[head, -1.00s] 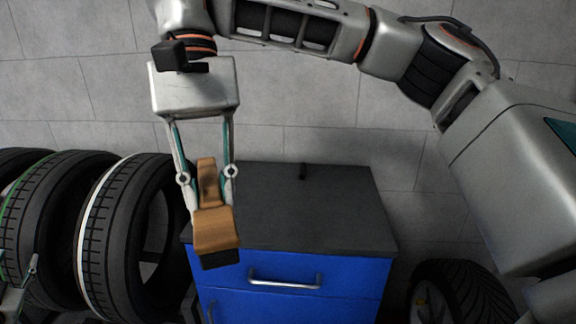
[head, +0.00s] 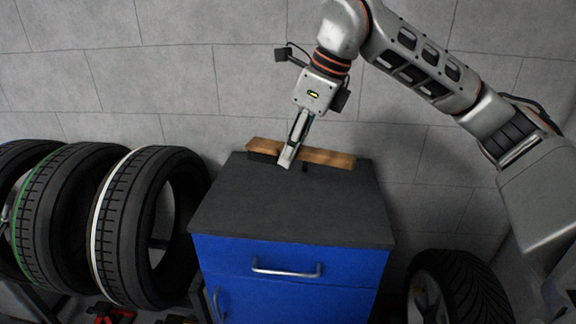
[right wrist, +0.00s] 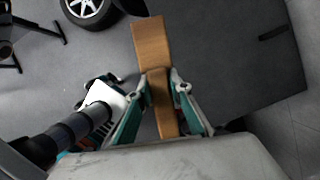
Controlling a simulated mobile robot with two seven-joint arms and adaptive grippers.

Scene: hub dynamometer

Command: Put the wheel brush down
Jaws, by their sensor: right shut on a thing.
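The wheel brush (head: 328,157) has a wooden body with a dark part under its left end in the head view. It lies level across the back edge of the cabinet's dark top (head: 285,208). My right gripper (head: 288,160) points down and is shut on the brush's handle, near the middle of its length. In the right wrist view the wooden brush (right wrist: 152,45) passes between the two fingers (right wrist: 160,88), and its bristles are hidden. I cannot tell whether the brush touches the top. My left gripper cannot be made out.
The blue cabinet (head: 345,270) has a drawer handle in front. Several tyres (head: 120,225) stand on a rack at the left. Another tyre (head: 460,290) is at the lower right. A grey block wall (head: 150,80) stands behind. The front of the cabinet top is clear, apart from a small dark piece near the gripper.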

